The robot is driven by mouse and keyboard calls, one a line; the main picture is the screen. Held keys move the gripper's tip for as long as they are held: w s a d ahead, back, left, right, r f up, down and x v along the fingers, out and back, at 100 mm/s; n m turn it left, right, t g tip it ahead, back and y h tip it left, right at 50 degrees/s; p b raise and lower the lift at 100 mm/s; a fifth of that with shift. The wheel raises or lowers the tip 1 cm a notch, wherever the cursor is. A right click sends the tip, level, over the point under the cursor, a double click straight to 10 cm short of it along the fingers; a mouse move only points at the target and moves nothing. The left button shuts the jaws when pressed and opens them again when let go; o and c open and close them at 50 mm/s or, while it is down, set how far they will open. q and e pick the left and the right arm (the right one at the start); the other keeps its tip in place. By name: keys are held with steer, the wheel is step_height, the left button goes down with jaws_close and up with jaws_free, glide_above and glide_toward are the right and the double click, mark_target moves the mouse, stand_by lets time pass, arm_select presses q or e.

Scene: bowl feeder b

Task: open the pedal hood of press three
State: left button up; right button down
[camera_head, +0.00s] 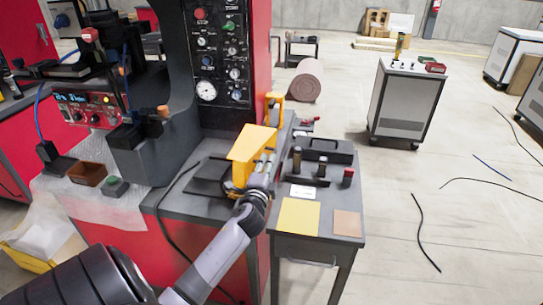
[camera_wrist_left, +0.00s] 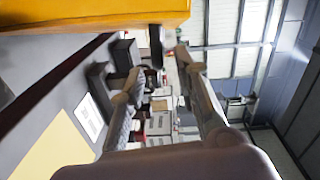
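The yellow pedal hood (camera_head: 250,148) stands on the grey bench top in front of the press (camera_head: 215,55). Its top face slopes. In the left wrist view the hood (camera_wrist_left: 90,14) fills the upper left edge, close to the fingers. My left gripper (camera_head: 264,162) is at the hood's right front side and covers part of it. The left wrist view shows its two fingers (camera_wrist_left: 157,68) apart with nothing clearly held between them. I cannot tell whether a finger touches the hood. The hood's inside and the pedal are hidden. My right gripper is in neither view.
A small side table holds a black tray (camera_head: 325,150), dark upright pieces, a yellow sheet (camera_head: 298,216) and a brown sheet (camera_head: 347,223). A yellow handle-like part (camera_head: 275,98) stands behind the hood. A grey cabinet (camera_head: 405,103) stands at right; cables lie on the open floor.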

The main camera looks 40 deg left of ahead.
arm_select(q)
steer(key=shift+x, duration=2.75)
steer(key=shift+f, duration=0.1)
jaws_close()
